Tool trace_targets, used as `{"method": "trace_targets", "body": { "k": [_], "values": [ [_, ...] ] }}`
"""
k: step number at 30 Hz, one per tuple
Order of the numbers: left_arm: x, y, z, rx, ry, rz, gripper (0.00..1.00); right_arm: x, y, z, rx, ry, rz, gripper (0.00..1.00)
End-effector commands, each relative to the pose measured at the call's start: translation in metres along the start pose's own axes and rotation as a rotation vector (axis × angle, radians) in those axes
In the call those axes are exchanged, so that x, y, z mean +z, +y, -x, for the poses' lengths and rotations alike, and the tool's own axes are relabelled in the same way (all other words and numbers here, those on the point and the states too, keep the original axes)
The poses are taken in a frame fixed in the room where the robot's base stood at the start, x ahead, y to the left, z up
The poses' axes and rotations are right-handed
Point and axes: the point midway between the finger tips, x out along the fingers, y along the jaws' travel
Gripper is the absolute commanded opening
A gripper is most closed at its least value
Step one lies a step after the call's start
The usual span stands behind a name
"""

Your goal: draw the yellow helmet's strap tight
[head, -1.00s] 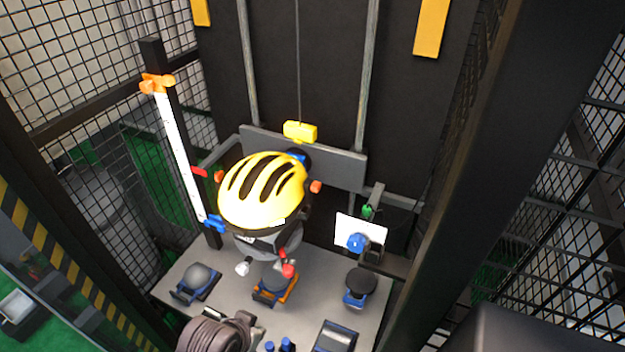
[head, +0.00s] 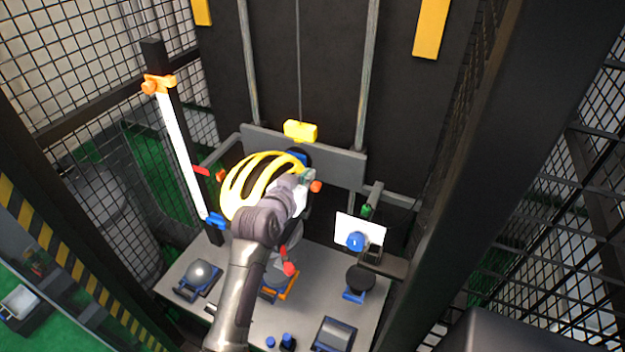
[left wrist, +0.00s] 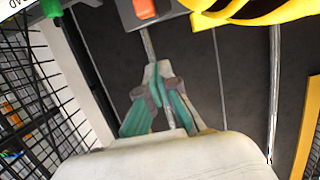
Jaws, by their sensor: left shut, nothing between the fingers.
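The yellow helmet (head: 235,187) sits on a headform above the bench, its vented top facing me. My left arm crosses in front of it and hides its lower right part. My left gripper (head: 307,176) is at the helmet's right side, near an orange knob (head: 316,187). In the left wrist view the fingers (left wrist: 157,70) are shut with nothing between them. The helmet's edge (left wrist: 265,10) shows there at the upper right, apart from the fingertips. I cannot make out the strap. My right gripper is not in view.
A yellow block (head: 300,131) hangs on a cable behind the helmet. A white scale with an orange clamp (head: 158,84) stands left. The grey bench (head: 316,287) carries several small fixtures. A white panel with a blue knob (head: 357,241) is at right. Mesh walls enclose both sides.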

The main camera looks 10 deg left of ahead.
Motion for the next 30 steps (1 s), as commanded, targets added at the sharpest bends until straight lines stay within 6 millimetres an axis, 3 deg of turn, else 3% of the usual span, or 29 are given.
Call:
{"method": "trace_targets", "body": {
  "k": [6, 13, 27, 30],
  "values": [
    [0.001, 0.0, -0.04, 0.001, -0.004, 0.001, 0.0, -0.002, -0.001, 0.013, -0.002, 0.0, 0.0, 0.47],
    [0.033, 0.0, -0.044, 0.0, -0.004, 0.0, 0.0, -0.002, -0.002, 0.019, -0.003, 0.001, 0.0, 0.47],
    [0.041, 0.0, -0.046, 0.0, -0.002, 0.0, 0.0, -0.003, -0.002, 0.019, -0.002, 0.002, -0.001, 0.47],
    [0.051, -0.001, -0.049, 0.0, -0.003, -0.001, 0.0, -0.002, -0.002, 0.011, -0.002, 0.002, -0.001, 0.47]
  ]
}}
